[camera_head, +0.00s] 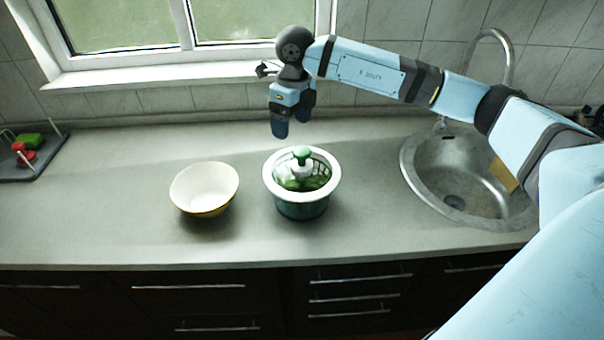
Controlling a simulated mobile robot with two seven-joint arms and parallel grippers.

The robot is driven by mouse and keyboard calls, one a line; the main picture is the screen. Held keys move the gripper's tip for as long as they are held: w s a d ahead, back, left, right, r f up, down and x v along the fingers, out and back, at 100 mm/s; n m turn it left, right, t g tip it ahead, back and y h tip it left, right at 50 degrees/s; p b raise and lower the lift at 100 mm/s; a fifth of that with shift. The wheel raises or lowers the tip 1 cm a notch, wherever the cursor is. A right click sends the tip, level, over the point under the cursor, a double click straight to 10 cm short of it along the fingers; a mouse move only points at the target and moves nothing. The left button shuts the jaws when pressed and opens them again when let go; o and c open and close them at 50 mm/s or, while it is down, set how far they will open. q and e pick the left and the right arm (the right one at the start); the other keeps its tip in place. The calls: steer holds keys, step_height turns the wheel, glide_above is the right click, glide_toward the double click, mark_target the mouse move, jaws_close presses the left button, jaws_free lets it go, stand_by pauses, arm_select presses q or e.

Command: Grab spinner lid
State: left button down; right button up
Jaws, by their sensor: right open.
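The salad spinner (304,207) stands upright on the counter, a green-tinted bowl with a white rim. Its lid (322,170) is on top, see-through, with a white and green knob (302,155) at the centre; green leaves show through below it. My right gripper (291,130) points down above the counter, behind and a little left of the spinner in the picture. It is open and empty, apart from the lid and knob. My left gripper is out of view.
A white bowl (205,186) with a yellowish base stands left of the spinner. A round sink (465,185) with a tap (500,45) is at the right. A dark tray (40,165) with red and green items lies far left. The window (190,25) is behind.

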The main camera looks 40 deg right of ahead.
mark_target(302, 150)
steer(key=shift+h, duration=0.5)
steer(key=f, duration=0.2)
steer(key=d+f+p, duration=0.1)
steer(key=f, duration=0.1)
steer(key=d+f, duration=0.1)
steer(key=f, duration=0.2)
steer(key=shift+w+d, duration=0.15)
steer(key=shift+w, duration=0.1)
steer(key=f, duration=0.1)
steer(key=f+p, duration=0.1)
steer(key=f, duration=0.1)
steer(key=f+p, duration=0.1)
steer(key=f, duration=0.1)
steer(key=shift+s+d, duration=0.1)
steer(key=shift+d, duration=0.25)
steer(key=shift+f, duration=0.25)
steer(key=c, duration=1.3)
steer(key=shift+c, duration=0.8)
steer(key=shift+r, duration=0.15)
